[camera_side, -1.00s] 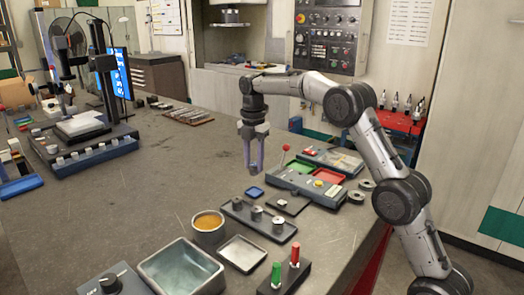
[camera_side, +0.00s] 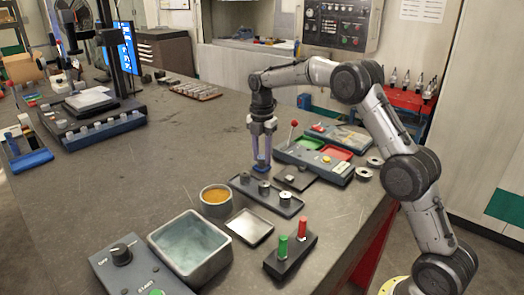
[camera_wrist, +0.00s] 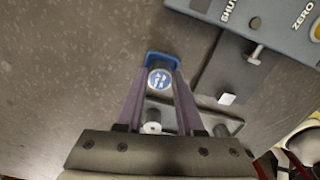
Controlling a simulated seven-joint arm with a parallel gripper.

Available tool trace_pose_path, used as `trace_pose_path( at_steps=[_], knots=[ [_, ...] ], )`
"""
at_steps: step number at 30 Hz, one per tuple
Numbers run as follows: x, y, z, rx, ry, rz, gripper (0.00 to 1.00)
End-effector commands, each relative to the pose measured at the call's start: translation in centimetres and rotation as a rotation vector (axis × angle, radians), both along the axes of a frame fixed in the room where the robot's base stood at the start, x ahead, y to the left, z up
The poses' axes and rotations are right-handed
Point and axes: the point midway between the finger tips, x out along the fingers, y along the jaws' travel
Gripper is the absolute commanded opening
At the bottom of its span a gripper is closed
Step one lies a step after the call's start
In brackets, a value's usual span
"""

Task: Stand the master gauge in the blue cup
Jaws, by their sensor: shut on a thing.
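My gripper (camera_side: 262,160) points straight down, low over the small blue cup (camera_side: 261,169) on the bench. The blue cup (camera_wrist: 161,57) shows as a blue rim at the fingertips, just around the far side of the gauge. The gauge looks upright over or in the cup; whether it touches the cup floor is hidden. In the side view the fingers hide most of the gauge.
A dark rack (camera_side: 265,195) with several metal cylinders stands close in front of the cup. A control box with green and red trays (camera_side: 314,159) is to the right. A bowl (camera_side: 216,200), a grey bin (camera_side: 190,247) and a peg block (camera_side: 291,256) lie nearer. The bench left of the cup is clear.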

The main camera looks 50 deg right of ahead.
Motion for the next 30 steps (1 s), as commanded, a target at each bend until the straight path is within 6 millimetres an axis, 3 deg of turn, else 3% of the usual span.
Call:
trace_pose_path(
  at_steps=[9,10,15,25,30],
  knots=[
    [0.0,0.0,0.0,-0.001,-0.002,0.0,0.0],
    [0.0,0.0,0.0,-0.001,-0.002,0.0,0.42],
    [0.0,0.0,0.0,0.0,-0.001,0.0,0.71],
    [0.0,0.0,0.1,0.0,0.0,0.0,0.71],
    [0.1,0.0,1.9,-0.001,-0.004,0.0,0.71]
  ],
)
